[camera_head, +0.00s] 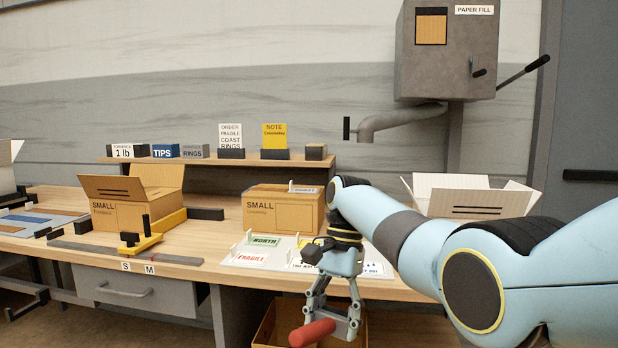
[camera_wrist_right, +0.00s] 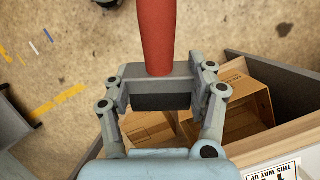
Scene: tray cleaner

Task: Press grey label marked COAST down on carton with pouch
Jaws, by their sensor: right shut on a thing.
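My right gripper (camera_head: 330,325) hangs low in front of the bench edge in the head view. It is shut on a red-handled tool (camera_head: 312,333). In the right wrist view the tool's dark grey block sits between the fingers, with the red handle (camera_wrist_right: 156,38) pointing away. A closed carton marked SMALL (camera_head: 262,214) stands on the bench behind my right arm. A small pale grey label (camera_head: 305,189) lies at its top; its lettering is too small to read surely. No pouch shows. My left gripper is not in view.
A mat (camera_head: 240,262) with labels such as NORTH and FRAGILE lies before the carton. Open cartons stand left (camera_head: 118,216) and right (camera_head: 470,203). A card lists FRAGILE, COAST, RINGS (camera_head: 230,136). Brown cartons (camera_wrist_right: 248,100) lie below the bench edge.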

